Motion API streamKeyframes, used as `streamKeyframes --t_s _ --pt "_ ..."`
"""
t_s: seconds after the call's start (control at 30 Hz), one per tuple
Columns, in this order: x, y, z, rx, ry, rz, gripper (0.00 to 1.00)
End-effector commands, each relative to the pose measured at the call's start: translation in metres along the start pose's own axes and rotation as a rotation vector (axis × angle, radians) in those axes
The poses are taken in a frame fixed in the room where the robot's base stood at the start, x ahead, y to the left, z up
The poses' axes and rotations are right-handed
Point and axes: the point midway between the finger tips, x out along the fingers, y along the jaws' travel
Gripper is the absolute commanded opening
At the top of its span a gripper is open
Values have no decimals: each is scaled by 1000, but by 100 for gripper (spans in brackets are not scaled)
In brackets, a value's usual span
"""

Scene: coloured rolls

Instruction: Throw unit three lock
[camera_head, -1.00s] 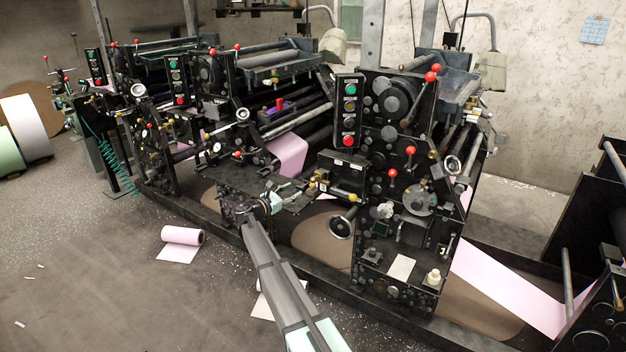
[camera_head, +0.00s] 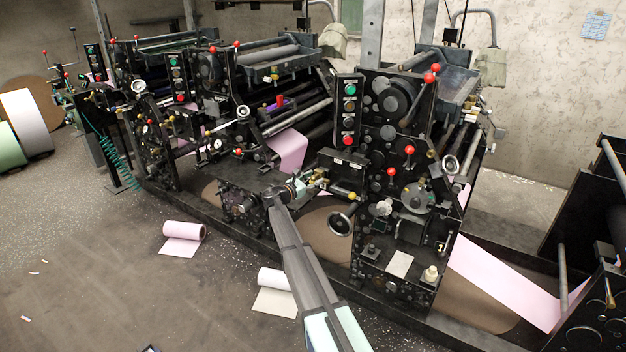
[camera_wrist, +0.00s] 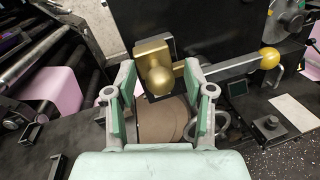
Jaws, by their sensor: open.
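A brass lock piece with a round knob (camera_wrist: 160,79) sits on a dark block of the press in the wrist view. A pale lever arm (camera_wrist: 232,69) runs right from it to a yellow ball (camera_wrist: 269,58). The yellow ball also shows in the head view (camera_head: 352,196), on the near side of the right press unit (camera_head: 400,130). My gripper (camera_wrist: 158,75) is open, its two green-padded fingers on either side of the knob; contact is not clear. In the head view my gripper (camera_head: 308,185) is small and the brass piece is hard to make out.
A button panel (camera_head: 348,112) and a handwheel (camera_head: 341,222) are close to my gripper. Pink web (camera_head: 288,151) runs through the press. Paper rolls (camera_head: 183,231) lie on the floor at left, where there is free room.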

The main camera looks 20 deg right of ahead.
Motion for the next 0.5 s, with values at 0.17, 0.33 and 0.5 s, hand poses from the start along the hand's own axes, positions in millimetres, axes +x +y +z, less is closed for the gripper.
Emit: streamKeyframes --t_s 0.17,0.33,0.5 --pt "0 0 0 0 0 0 28" --pt "0 0 0 0 0 0 0" --pt "0 -6 0 1 0 -1 0"
